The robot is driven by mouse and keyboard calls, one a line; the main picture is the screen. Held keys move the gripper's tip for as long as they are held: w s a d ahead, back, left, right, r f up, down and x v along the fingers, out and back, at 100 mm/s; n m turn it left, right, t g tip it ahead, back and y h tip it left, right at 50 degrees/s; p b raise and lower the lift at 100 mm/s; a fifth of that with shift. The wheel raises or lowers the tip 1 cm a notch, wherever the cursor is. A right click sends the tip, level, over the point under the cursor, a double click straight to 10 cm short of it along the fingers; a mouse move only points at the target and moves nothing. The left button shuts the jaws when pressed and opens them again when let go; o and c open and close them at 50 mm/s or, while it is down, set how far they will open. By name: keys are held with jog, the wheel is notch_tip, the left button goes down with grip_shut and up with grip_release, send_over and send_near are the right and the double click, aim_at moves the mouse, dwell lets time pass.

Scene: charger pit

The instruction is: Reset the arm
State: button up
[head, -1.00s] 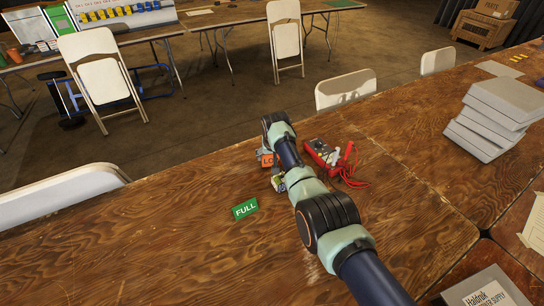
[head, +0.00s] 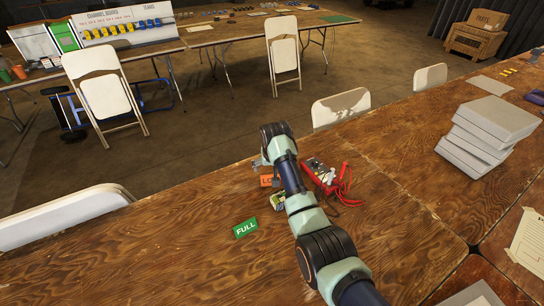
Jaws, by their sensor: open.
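My arm reaches from the lower right over the brown wooden table (head: 150,260). My gripper (head: 258,164) is mostly hidden behind the wrist; only a small grey part shows at its left, above the table. It is open, and I see nothing held in it. An orange card (head: 266,181), partly covered by the arm, lies just below it. A small green and yellow item (head: 277,200) lies beside the arm. A green card marked FULL (head: 245,228) lies to the left of the arm.
A red device with red leads (head: 328,178) lies just right of the wrist. A stack of grey boxes (head: 485,135) stands at the right. White chairs (head: 60,215) line the table's far edge. The table's left part is clear.

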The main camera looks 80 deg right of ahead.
jog(key=v, duration=0.3)
jog(key=shift+p, duration=0.3)
jog(key=shift+a, duration=0.1)
jog(key=w+a+r+n+t+p, duration=0.1)
jog(key=w+a+n+t, duration=0.1)
jog(key=w+a, duration=0.6)
jog(key=w+a+r+n+t, duration=0.25)
jog(key=w+a, duration=0.25)
jog(key=a, duration=0.6)
jog(key=w+a+n+t+p, duration=0.1)
jog(key=w+a+n, duration=0.2)
jog(key=w+a, duration=0.5)
jog(key=s+a+r+n+t+y, duration=0.1)
jog(key=s+a+r+n+t, duration=0.15)
jog(key=a, duration=0.85)
jog(key=s+a+r+n+t+y+p, duration=0.15)
jog(key=a+r, duration=0.25)
jog(key=a, duration=0.6)
jog(key=s+a+r+n+t+y, duration=0.2)
jog(key=s+a+r+n, duration=0.1)
jog(key=a, duration=0.8)
notch_tip(320, 180, up, 39)
jog(key=s+p, duration=0.1)
jog(key=p, duration=3.6)
jog(key=shift+a+p, duration=0.25)
jog(key=shift+p, duration=0.15)
